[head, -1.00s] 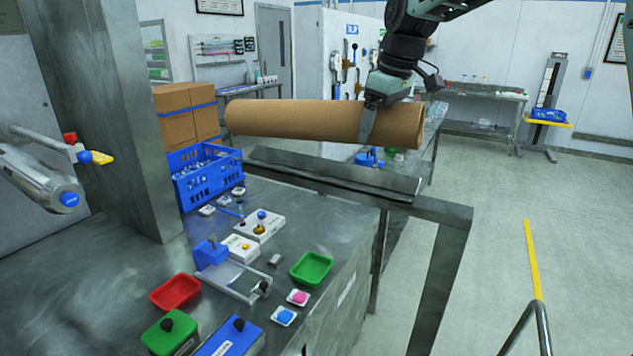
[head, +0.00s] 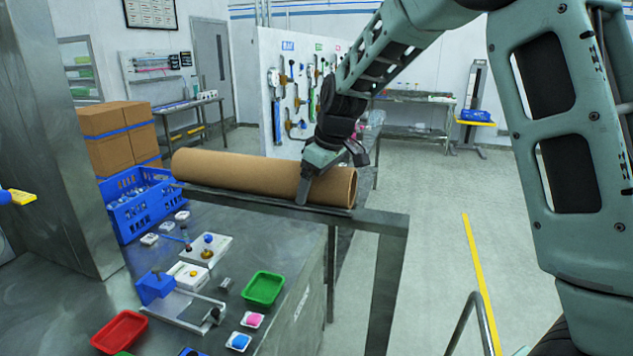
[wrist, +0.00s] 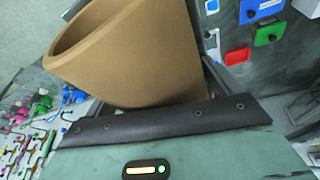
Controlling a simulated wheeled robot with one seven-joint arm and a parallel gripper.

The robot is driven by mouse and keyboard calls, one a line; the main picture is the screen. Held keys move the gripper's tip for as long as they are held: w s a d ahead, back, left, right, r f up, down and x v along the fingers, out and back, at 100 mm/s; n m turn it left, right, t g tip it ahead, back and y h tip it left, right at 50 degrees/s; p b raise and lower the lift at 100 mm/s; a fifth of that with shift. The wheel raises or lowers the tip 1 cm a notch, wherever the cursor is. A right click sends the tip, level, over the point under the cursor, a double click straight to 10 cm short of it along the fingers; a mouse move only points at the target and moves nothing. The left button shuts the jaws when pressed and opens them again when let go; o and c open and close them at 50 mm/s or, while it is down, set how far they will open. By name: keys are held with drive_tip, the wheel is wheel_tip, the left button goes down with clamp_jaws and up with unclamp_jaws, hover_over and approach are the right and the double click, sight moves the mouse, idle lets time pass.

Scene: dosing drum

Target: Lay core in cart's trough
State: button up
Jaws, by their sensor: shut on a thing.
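The core is a long brown cardboard tube (head: 225,173), lying nearly level along the grey metal trough (head: 262,203) on the cart's frame. Its hollow right end faces the room. My gripper (head: 306,188) is shut on the core near that right end, with one finger showing across its near side. The core hides most of the trough's inside, so I cannot tell whether it touches the bottom. In the wrist view the core (wrist: 135,60) fills the upper middle, its open end at upper left, close against my gripper's dark pad.
A steel bench (head: 255,245) stands in front, with a blue crate (head: 140,202), a green tray (head: 264,288) and a red tray (head: 120,332). Cardboard boxes (head: 105,140) stand behind at left. The floor (head: 430,220) at right is open, marked by a yellow line.

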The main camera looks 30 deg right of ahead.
drive_tip(key=shift+f, duration=0.3)
drive_tip(key=shift+s+f+b, duration=0.3)
drive_tip(key=shift+f+b, duration=0.4)
drive_tip(key=o, duration=1.6)
drive_tip(key=shift+f, duration=0.1)
drive_tip(key=shift+r+p, duration=0.7)
drive_tip(key=shift+w+r+b, duration=0.1)
drive_tip(key=shift+r+b, duration=0.2)
drive_tip(key=shift+b, duration=0.15)
drive_tip(key=b+v, duration=0.2)
drive_tip(key=v, duration=0.9)
drive_tip(key=shift+d+r, duration=0.1)
drive_tip(key=shift+r, duration=0.25)
